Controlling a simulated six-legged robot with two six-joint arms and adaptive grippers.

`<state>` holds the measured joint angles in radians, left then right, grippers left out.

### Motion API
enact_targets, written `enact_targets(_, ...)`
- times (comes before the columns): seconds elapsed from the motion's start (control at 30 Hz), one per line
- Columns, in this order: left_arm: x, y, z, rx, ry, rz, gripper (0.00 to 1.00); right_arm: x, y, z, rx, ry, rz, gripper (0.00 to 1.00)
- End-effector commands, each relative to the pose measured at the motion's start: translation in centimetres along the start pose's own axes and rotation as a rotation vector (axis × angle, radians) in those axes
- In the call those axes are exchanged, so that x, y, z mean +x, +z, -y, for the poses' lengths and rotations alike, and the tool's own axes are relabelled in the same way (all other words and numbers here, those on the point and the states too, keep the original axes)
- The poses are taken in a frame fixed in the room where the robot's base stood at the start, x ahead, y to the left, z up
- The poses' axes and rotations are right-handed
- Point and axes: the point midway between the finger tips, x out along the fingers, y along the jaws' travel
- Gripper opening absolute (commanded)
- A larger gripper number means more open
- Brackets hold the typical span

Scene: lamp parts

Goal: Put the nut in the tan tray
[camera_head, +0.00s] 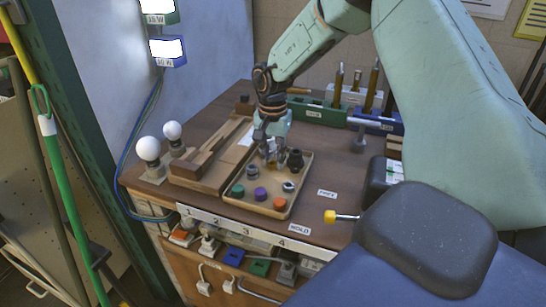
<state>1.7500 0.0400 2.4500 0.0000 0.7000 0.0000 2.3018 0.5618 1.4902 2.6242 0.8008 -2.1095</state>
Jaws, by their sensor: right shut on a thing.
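The tan tray (254,208) is a shallow square tray on the brown workbench, near the middle of the head view. My right gripper (271,162) points down over the tray's back part and is shut on a small brass-coloured piece, which looks like the nut (271,166). The fingers hide most of it, and I cannot tell whether it touches the tray floor. Inside the tray are a green cap (238,190), a purple cap (260,194), an orange cap (280,203), a small silver part (289,186) and a dark fitting (295,160). My left gripper is not in view.
A wooden fixture (205,165) stands left of the tray, with two white bulbs (149,149) further left. Green and blue tool holders (322,112) stand behind. A black box (382,178) and a yellow-ended tool (331,216) are at right.

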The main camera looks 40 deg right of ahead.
Motion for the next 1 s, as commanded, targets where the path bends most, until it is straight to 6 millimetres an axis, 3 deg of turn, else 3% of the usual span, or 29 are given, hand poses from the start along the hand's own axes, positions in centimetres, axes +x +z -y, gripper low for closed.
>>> enact_targets(0.27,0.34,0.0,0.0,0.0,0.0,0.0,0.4,0.41,-0.01,0.01,0.0,0.0,0.0,0.0)
enact_targets(0.3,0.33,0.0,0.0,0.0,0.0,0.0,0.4,0.4,-0.01,0.01,0.0,0.0,0.0,0.26)
enact_targets(0.6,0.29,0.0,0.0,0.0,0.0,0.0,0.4,0.36,0.0,0.01,0.0,0.0,0.0,0.51)
enact_targets(1.0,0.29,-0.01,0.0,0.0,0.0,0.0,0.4,-0.48,-0.03,0.07,0.0,-0.002,-0.001,0.51)
